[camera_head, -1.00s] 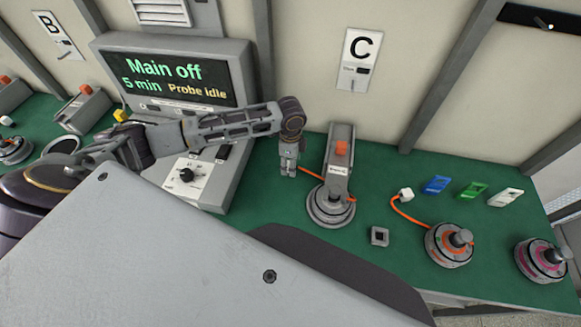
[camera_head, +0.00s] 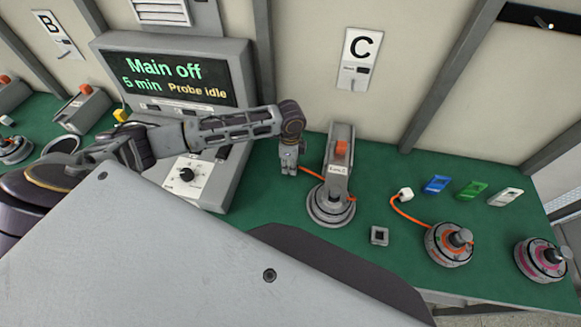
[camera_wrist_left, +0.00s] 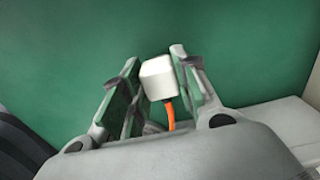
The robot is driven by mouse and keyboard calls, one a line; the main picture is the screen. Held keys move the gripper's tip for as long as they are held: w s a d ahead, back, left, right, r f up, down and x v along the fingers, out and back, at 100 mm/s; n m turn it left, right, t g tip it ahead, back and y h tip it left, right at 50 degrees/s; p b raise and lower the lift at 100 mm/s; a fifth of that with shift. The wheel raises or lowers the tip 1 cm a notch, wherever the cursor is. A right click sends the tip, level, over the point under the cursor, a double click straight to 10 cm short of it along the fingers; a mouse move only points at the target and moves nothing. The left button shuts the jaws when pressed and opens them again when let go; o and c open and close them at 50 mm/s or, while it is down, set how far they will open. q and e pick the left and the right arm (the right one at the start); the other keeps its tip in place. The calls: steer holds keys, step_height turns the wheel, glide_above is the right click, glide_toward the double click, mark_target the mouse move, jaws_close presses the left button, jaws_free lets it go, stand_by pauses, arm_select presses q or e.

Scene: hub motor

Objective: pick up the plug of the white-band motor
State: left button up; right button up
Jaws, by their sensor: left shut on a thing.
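My left gripper (camera_head: 288,170) points down at the bench, left of the station under sign C. In the left wrist view the white plug (camera_wrist_left: 158,79) sits between its fingers, with an orange cable (camera_wrist_left: 170,113) running back from it. The gripper is shut on this plug. In the head view the gripper hides the plug, and the orange cable (camera_head: 311,173) runs right from it to the motor (camera_head: 331,207) at the foot of the grey stand. The band colour of this motor is hard to make out. My right gripper is out of view.
The grey stand (camera_head: 340,165) with an orange top is close right of the gripper. The display console (camera_head: 180,75) is to the left. Farther right are a small square socket (camera_head: 379,236), another white plug (camera_head: 405,194), an orange-band motor (camera_head: 449,244) and a magenta-band motor (camera_head: 541,259).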

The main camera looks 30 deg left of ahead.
arm_select(q)
steer(key=shift+c, duration=0.9)
steer(key=shift+r, duration=0.15)
steer(key=shift+r, duration=4.9)
